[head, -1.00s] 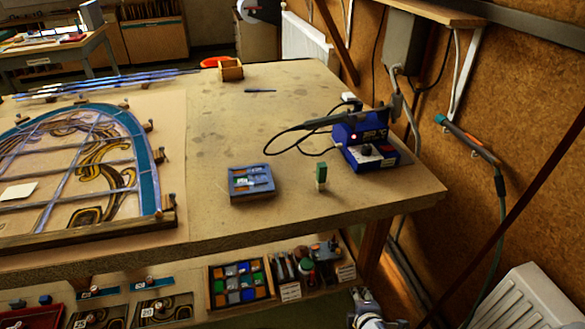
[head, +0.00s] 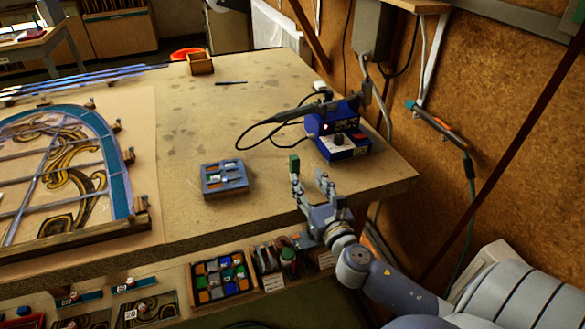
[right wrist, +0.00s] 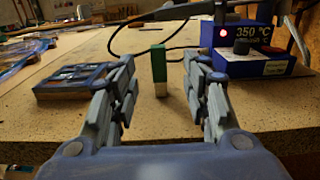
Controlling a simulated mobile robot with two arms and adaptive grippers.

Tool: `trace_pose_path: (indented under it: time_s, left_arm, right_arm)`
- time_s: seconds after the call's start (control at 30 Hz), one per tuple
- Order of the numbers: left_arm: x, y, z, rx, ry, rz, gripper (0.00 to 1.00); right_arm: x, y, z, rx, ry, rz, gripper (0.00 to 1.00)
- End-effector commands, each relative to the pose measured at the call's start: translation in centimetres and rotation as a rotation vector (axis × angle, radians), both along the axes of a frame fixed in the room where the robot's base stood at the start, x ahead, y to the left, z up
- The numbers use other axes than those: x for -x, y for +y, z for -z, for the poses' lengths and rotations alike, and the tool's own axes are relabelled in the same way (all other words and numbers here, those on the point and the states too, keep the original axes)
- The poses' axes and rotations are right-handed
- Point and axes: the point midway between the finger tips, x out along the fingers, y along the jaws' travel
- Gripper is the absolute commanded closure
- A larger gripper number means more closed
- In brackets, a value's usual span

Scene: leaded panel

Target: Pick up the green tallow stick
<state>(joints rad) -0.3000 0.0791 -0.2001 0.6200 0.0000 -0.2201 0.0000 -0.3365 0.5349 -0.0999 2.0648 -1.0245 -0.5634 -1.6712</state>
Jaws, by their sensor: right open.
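The green tallow stick (head: 294,163) stands upright near the front right of the workbench, with a pale lower part. My left gripper is not in view.
A blue soldering station (head: 340,140) with a cable stands right behind the stick. A blue-grey tray (head: 225,190) lies to the left. The leaded panel (head: 118,165) is further left. The bench's middle (head: 200,120) is mostly clear.

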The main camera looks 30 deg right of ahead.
Motion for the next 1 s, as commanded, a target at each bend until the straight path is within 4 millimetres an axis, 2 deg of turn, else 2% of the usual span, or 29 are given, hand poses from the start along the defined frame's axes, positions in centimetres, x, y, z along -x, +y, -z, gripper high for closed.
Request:
trace_pose_path:
  time_s: [0.3,0.57,0.8,1.0]
  left_arm:
    - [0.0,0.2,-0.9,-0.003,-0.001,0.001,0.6]
    - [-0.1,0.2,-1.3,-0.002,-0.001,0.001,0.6]
    - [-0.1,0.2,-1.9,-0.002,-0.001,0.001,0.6]
    - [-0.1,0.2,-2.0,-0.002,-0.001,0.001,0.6]
  right_arm:
    - [-4.2,-1.0,-0.2,0.001,-0.002,0.0,0.57]
    - [-5.9,-1.3,-0.2,-0.001,-0.001,0.001,0.57]
    - [-9.1,-1.9,0.0,-0.002,0.0,0.001,0.57]
    - [-10.2,-2.1,0.1,-0.001,0.001,-0.001,0.57]
